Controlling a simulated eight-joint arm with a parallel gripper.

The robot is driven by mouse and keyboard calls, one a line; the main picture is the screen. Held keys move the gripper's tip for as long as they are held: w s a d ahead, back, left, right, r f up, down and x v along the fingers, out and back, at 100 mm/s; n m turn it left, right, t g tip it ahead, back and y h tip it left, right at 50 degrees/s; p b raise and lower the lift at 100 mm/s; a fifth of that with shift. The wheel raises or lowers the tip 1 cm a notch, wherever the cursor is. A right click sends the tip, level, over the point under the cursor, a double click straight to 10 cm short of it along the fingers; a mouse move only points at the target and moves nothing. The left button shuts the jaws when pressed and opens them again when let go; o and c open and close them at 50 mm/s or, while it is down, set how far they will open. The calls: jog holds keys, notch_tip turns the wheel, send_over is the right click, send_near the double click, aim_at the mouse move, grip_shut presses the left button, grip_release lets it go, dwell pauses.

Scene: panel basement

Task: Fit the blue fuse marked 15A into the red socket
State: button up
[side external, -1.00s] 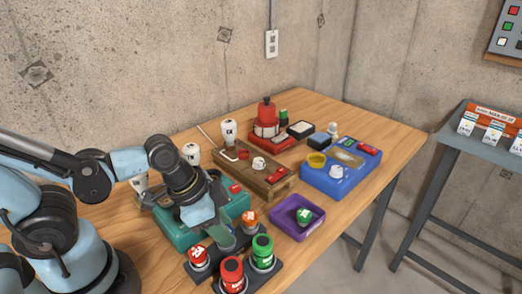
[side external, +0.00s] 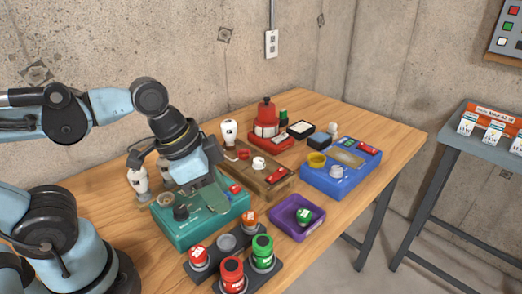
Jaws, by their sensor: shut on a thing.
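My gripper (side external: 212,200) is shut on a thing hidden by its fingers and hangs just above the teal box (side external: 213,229). I cannot make out the colour or marking of the held thing. No blue fuse shows clearly anywhere. A dark fuse rack (side external: 209,273) stands at the front. It holds red fuses (side external: 232,272), a green fuse (side external: 262,252) and an orange fuse (side external: 250,217), and has one bare grey seat (side external: 226,243). A red unit (side external: 268,138) with a tall red top stands at the back. I cannot tell which part is the red socket.
A purple tray (side external: 283,226) with a green fuse (side external: 304,215) lies right of the rack. A wooden tray (side external: 272,192) and a blue box (side external: 339,184) stand beyond. White-topped objects (side external: 138,179) stand behind the teal box. The right table edge is bare.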

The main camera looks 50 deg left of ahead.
jog(key=shift+w+a+r, duration=0.1)
jog(key=shift+w+r, duration=0.1)
jog(key=shift+r, duration=0.05)
jog(key=w+a+r+n, duration=0.2)
jog(key=w+a, duration=0.5)
jog(key=w, duration=0.5)
jog(key=w+a+f+n+y, duration=0.25)
jog(key=w+a, duration=0.55)
jog(key=a, duration=0.4)
jog(key=shift+t+h, duration=0.3)
jog(key=shift+h, duration=0.05)
jog(key=shift+w+d+f, duration=0.1)
jog(key=shift+f, duration=1.45)
jog(key=shift+w+d+f, duration=0.1)
jog(key=shift+f, duration=1.4)
jog(key=shift+f, duration=0.65)
jog(key=o, duration=0.7)
jog(key=shift+o, duration=0.2)
jog(key=shift+r, duration=0.1)
